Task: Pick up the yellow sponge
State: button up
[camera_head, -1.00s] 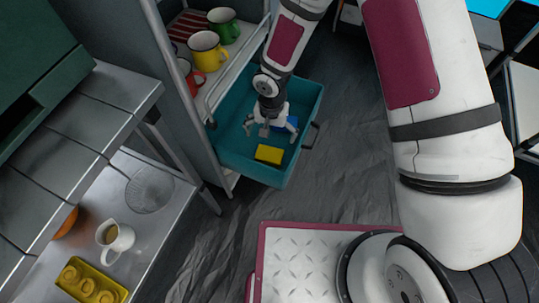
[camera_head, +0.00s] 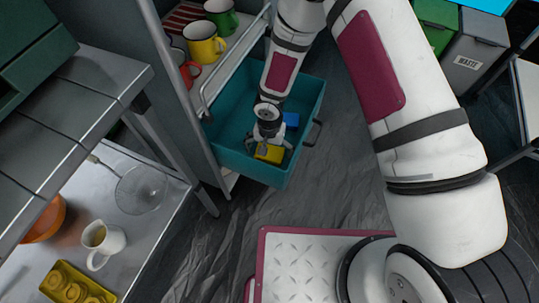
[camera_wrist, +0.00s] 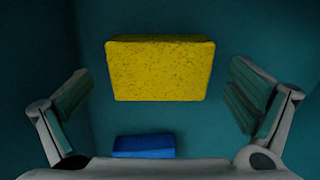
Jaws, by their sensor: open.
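The yellow sponge (camera_head: 269,153) lies in the teal drawer (camera_head: 235,160). In the wrist view the sponge (camera_wrist: 160,70) lies flat, a little beyond and between the two fingers. My gripper (camera_head: 268,146) is inside the drawer, above the sponge, and hides part of it in the head view. In the wrist view my gripper (camera_wrist: 160,95) is open, with a finger on each side and clear space between each finger and the sponge. Nothing is held.
A blue block (camera_head: 291,120) lies in the drawer behind the sponge; it also shows in the wrist view (camera_wrist: 143,146). The drawer walls surround my gripper. Several mugs, one yellow (camera_head: 204,43), stand on the shelf above. A jug (camera_head: 103,243) stands on the left counter.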

aim_at(269, 152)
jog(key=shift+c, duration=0.2)
jog(key=c, duration=0.8)
jog(key=shift+o, duration=0.2)
notch_tip(269, 152, up, 10)
jog(key=p, duration=0.4)
